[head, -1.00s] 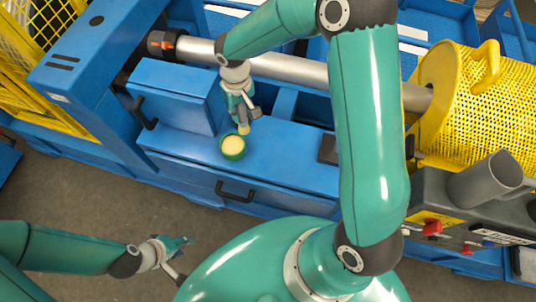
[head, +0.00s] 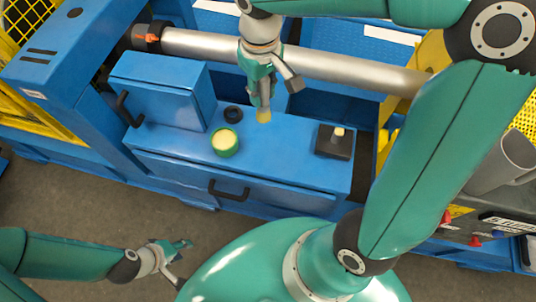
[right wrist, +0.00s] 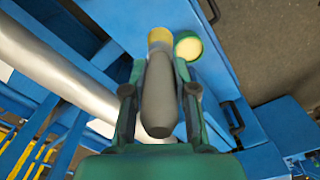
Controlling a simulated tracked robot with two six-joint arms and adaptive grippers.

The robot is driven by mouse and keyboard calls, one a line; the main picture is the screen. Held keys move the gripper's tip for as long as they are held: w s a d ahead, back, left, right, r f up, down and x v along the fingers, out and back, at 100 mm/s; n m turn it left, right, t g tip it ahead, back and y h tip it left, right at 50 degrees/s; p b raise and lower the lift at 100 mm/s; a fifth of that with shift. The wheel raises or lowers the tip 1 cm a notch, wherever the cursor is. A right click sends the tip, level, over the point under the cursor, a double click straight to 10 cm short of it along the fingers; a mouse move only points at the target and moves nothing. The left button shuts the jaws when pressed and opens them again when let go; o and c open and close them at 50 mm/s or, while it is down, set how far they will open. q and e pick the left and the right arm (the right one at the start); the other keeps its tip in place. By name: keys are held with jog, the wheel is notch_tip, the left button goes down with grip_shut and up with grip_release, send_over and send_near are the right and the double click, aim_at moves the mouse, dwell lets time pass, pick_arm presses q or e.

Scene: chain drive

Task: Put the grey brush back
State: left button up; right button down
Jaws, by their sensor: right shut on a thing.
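The grey brush (right wrist: 158,95) is between the fingers of my right gripper (right wrist: 160,102), which is shut on its handle. Its yellow tip (right wrist: 160,36) points away from the palm in the right wrist view. In the head view, my right gripper (head: 262,95) holds the brush tip-down above the blue bench, right of the green pot (head: 225,143) with pale yellow contents. The brush handle is mostly hidden there by the fingers. My left gripper (head: 178,249) is low at the left, away from the bench; its finger gap is too small to judge.
A black ring (head: 233,114) lies behind the pot. A dark block (head: 334,142) with a small pale piece on top stands at the bench's right. A blue box (head: 160,92) stands at the left. A steel shaft (head: 330,68) runs behind my right gripper.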

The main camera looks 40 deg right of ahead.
jog(key=shift+s+d+f, duration=0.1)
jog(key=shift+s, duration=0.2)
jog(key=shift+f+b, duration=0.85)
jog(key=shift+f, duration=8.85)
jog(key=shift+f, duration=0.1)
jog(key=c, duration=0.9)
grip_release()
